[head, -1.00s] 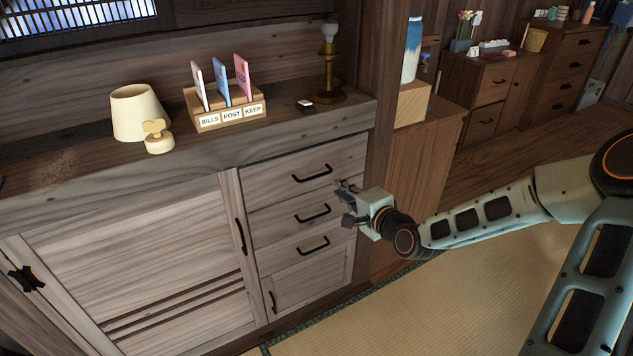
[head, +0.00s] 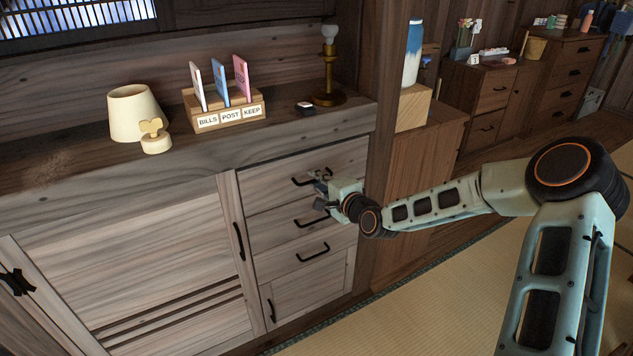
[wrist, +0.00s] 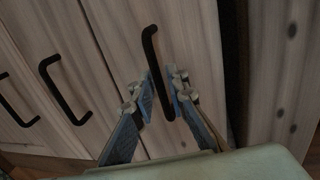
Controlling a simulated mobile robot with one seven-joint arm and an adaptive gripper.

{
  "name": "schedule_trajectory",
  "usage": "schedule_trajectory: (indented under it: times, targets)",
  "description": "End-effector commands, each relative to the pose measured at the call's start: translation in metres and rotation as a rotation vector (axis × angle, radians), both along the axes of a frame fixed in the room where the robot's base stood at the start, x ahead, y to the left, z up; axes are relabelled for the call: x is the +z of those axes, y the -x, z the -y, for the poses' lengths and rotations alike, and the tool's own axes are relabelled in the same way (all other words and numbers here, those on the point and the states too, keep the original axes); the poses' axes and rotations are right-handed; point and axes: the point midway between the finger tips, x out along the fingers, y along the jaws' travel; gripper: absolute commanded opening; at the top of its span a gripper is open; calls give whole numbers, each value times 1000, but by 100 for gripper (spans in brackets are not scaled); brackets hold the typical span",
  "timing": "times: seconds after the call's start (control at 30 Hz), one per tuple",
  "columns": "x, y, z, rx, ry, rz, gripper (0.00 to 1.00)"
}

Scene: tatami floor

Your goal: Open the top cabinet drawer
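The top drawer (head: 268,172) is the upper of three stacked drawers on the right of a light wood cabinet. It looks shut, flush with the fronts below. Its black bar handle (head: 299,182) is partly covered by my gripper (head: 321,189), which is at the handle's right part. In the wrist view, the top handle (wrist: 150,50) runs between the two spread fingers of my gripper (wrist: 161,84). One finger is on each side, with visible gaps. My gripper is open and holds nothing.
The lower drawers have black handles (head: 310,219) (head: 313,253). A cabinet door (head: 150,265) is to the left. On top stand a small lamp (head: 136,112), a letter holder (head: 233,118) and a brass lamp (head: 329,97). A wooden post (head: 376,120) is right of the drawers.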

Motion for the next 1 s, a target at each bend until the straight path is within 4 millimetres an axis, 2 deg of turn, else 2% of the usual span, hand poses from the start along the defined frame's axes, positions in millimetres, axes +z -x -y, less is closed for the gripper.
schedule_trajectory:
  times: [0.23,0.37,1.0]
  targets:
    - [0,-1,0,0,0,0,14]
    - [0,-1,0,0,0,0,0]
    - [0,2,4,-1,1,-1,0]
